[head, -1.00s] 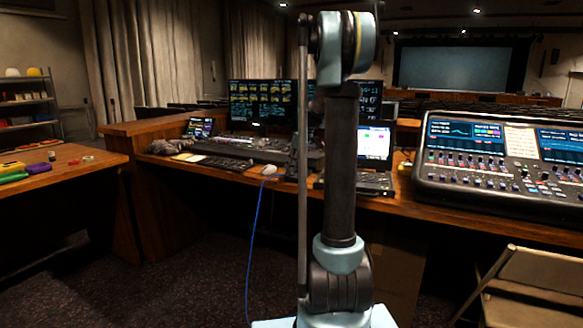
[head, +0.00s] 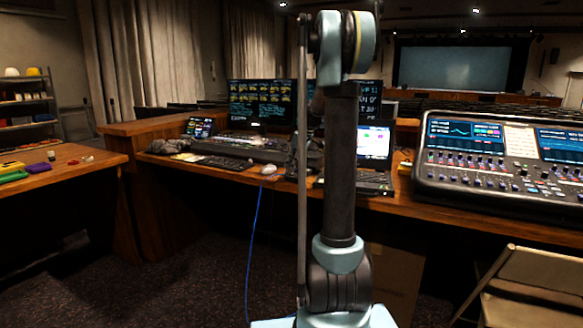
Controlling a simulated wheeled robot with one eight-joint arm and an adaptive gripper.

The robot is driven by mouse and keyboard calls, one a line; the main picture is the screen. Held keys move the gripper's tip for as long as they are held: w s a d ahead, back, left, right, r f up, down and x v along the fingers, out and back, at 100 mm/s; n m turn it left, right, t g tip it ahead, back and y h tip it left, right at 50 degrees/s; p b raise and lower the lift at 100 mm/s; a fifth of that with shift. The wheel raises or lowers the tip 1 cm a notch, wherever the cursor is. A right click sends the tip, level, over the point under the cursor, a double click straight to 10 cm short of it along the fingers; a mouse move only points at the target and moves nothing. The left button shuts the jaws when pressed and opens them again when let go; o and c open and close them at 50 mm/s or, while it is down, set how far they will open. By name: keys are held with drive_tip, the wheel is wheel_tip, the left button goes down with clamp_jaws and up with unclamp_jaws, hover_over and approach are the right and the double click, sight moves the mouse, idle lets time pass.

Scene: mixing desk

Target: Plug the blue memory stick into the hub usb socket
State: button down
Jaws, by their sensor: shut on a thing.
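I cannot make out the blue memory stick or the hub with its usb socket in the head view. My arm stands upright across the middle of the picture and covers part of the mixing desk (head: 400,208). My gripper cannot be made out; it appears to be hidden behind the arm.
An open laptop (head: 374,185) stands right of my arm, beside a large mixing console (head: 500,185). Left are a keyboard (head: 222,163), a white mouse (head: 269,169) and a hanging blue cable (head: 256,230). A side table (head: 75,171) holds coloured items. A folding chair (head: 530,285) stands front right.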

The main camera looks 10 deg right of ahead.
drive_tip(key=shift+f, duration=0.4)
idle(0.5)
drive_tip(key=c, duration=1.7)
unclamp_jaws()
drive_tip(key=v, duration=1.1)
drive_tip(key=s+a+f+m, duration=0.1)
drive_tip(key=s+a+m, duration=0.1)
drive_tip(key=s, duration=0.9)
drive_tip(key=s+f+m+h, duration=0.1)
drive_tip(key=s+f+m, duration=0.2)
drive_tip(key=s+f, duration=0.4)
drive_tip(key=s+a+f+m+h, duration=0.1)
drive_tip(key=s+f+m, duration=0.1)
drive_tip(key=s+f, duration=0.5)
drive_tip(key=s+f+m+h, duration=0.1)
drive_tip(key=s+f+m, duration=0.2)
drive_tip(key=s+f, duration=0.4)
drive_tip(key=shift+s+a+f+m+h, duration=0.1)
drive_tip(key=shift+s+f, duration=0.05)
drive_tip(key=shift+s, duration=1.5)
drive_tip(key=shift+s+f+m+h, duration=0.1)
drive_tip(key=shift+s, duration=1.5)
drive_tip(key=shift+s+a+f+m+h, duration=0.1)
drive_tip(key=shift+s+f, duration=0.05)
drive_tip(key=shift+s, duration=1.5)
